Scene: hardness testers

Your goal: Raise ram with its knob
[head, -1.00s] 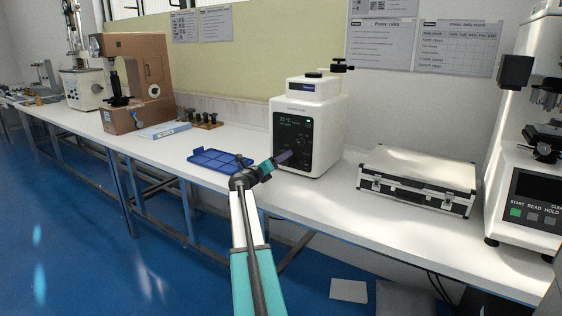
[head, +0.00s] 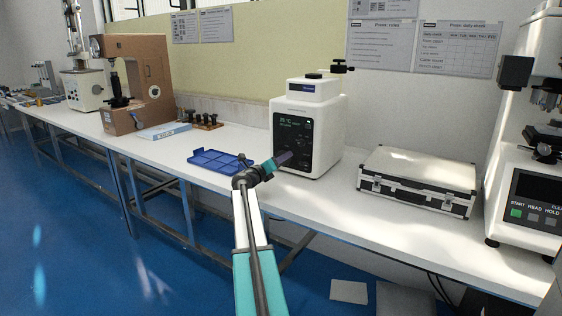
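The white press (head: 309,125) stands on the bench near the middle, with a dark front panel (head: 292,130) showing small green text. A black handle (head: 342,68) and a low black cap (head: 314,76) are on its top. I cannot make out which small part on the panel is the ram's knob, and the ram itself does not show. My gripper (head: 285,158) points at the lower part of the panel, close in front of it. Its fingers are small and dark; whether they touch anything or are open cannot be told.
A blue tray (head: 213,154) lies left of the press. A silver case (head: 417,174) with black edges lies to its right. A white tester (head: 520,185) stands at the far right and a brown tester (head: 137,85) at the left. Bare bench top separates the press and case.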

